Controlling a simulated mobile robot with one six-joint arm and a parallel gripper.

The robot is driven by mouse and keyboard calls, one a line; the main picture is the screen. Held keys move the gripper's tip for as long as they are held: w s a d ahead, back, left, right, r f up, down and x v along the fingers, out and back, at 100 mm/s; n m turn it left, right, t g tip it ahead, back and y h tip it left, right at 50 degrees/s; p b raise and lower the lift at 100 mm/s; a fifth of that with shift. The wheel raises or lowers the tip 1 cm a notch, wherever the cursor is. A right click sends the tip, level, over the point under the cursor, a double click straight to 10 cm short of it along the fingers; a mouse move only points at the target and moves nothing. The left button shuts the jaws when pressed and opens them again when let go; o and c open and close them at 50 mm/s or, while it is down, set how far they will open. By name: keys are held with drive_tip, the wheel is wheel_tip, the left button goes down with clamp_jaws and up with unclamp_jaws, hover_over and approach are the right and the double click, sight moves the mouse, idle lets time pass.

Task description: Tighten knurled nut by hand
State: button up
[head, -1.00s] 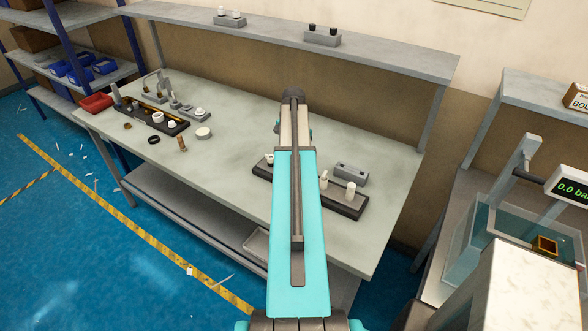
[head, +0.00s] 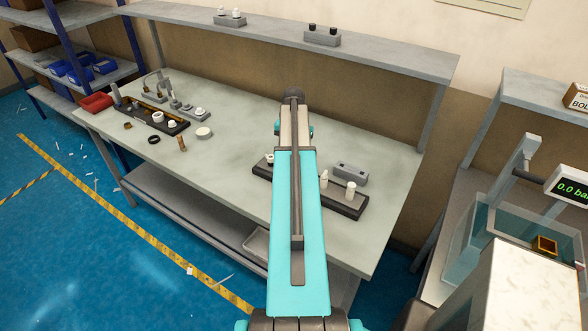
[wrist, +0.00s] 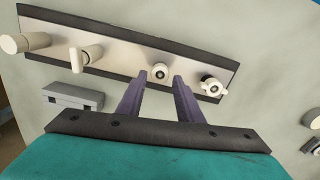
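In the wrist view, my gripper (wrist: 162,80) is open, with two purple-grey fingers pointing at a dark-edged fixture strip (wrist: 125,63). A small round white part with a dark centre (wrist: 160,71), possibly the knurled nut, sits on the strip between the fingertips. A gap shows on each side of it, and I cannot tell how far the tips are above the strip. A white part with side lugs (wrist: 212,86) is to the right of the fingers. In the head view, my arm hides the gripper and the middle of the fixture strip (head: 343,206).
Two white upright parts, a plain cylinder (wrist: 25,43) and one with an arm (wrist: 85,57), stand on the strip's left. A grey block (head: 350,173) lies beside the strip. Another fixture with parts (head: 150,112) is on the bench's left. The bench middle (head: 225,165) is clear.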

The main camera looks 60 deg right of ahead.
drive_tip(key=shift+f+b, duration=0.6)
drive_tip(key=shift+f, duration=0.8)
drive_tip(key=shift+c, duration=0.2)
drive_tip(key=c, duration=0.7)
drive_tip(key=shift+m, duration=2.5)
drive_tip(key=shift+m, duration=2.5)
